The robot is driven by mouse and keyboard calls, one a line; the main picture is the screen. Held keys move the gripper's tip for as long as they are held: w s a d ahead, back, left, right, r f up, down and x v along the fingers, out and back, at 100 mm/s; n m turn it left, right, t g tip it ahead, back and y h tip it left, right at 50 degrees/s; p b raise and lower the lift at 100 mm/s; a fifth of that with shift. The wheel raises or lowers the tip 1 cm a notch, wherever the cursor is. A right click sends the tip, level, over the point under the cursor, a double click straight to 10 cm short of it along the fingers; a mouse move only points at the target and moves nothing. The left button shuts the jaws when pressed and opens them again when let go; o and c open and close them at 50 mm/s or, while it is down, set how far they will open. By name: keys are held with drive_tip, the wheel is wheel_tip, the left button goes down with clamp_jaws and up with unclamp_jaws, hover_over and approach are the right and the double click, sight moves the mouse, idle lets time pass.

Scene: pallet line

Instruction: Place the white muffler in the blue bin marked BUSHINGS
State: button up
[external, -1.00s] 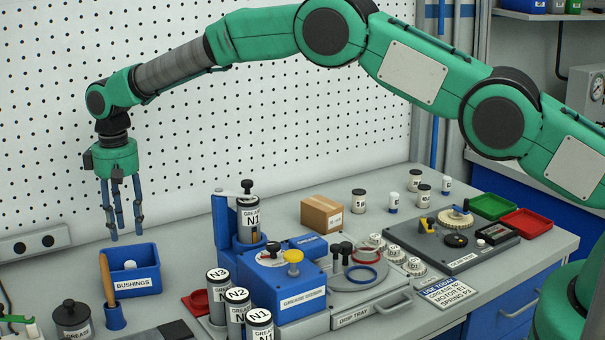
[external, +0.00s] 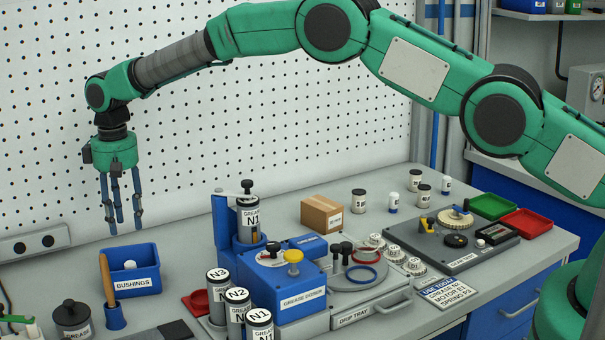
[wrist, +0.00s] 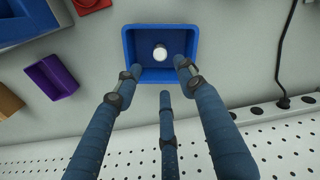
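The blue bin marked BUSHINGS (external: 154,270) stands at the left of the bench by the pegboard. In the wrist view the bin (wrist: 133,70) shows from above. A small white round piece, apparently the white muffler (wrist: 160,53), lies inside the bin; its top also shows in the external view (external: 130,265). My gripper (external: 122,228) hangs above and slightly behind the bin, pointing down. Its fingers (wrist: 160,80) are spread open with nothing between them, apart from the white piece.
A blue holder (external: 115,318) with a wooden handle stands before the bin. A dark lidded pot (external: 72,320) is to its left. The grease dosing station (external: 290,290) and several labelled cans stand to the right. The pegboard wall (external: 200,170) is close behind my gripper.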

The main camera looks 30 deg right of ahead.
drive_tip(key=shift+r, duration=0.1)
drive_tip(key=s+d+r+m+t, duration=0.1)
drive_tip(key=s+d+r, duration=0.3)
drive_tip(key=d+r, duration=1.05)
drive_tip(key=s+d+r+m+t, duration=0.1)
drive_tip(key=s+d+r, duration=0.2)
drive_tip(key=d+r, duration=1.1)
drive_tip(key=s+d+r+m+t, duration=0.1)
drive_tip(key=s+d+r, duration=0.45)
drive_tip(key=s, duration=0.35)
drive_tip(key=s+d+r, duration=0.4)
drive_tip(key=s+d, duration=0.3)
drive_tip(key=s, duration=0.2)
drive_tip(key=s+d+r+m+t, duration=0.1)
drive_tip(key=s+d+r, duration=0.4)
drive_tip(key=s, duration=0.4)
drive_tip(key=s+d+f, duration=0.2)
drive_tip(key=s+d, duration=0.1)
drive_tip(key=s, duration=0.3)
drive_tip(key=s+d+f+m+t, duration=0.1)
drive_tip(key=s+d+f, duration=0.2)
drive_tip(key=s, duration=0.4)
drive_tip(key=s+d+f, duration=0.2)
drive_tip(key=s+d, duration=0.1)
drive_tip(key=s, duration=0.4)
drive_tip(key=shift+f+m+t, duration=0.3)
drive_tip(key=shift+m, duration=0.1)
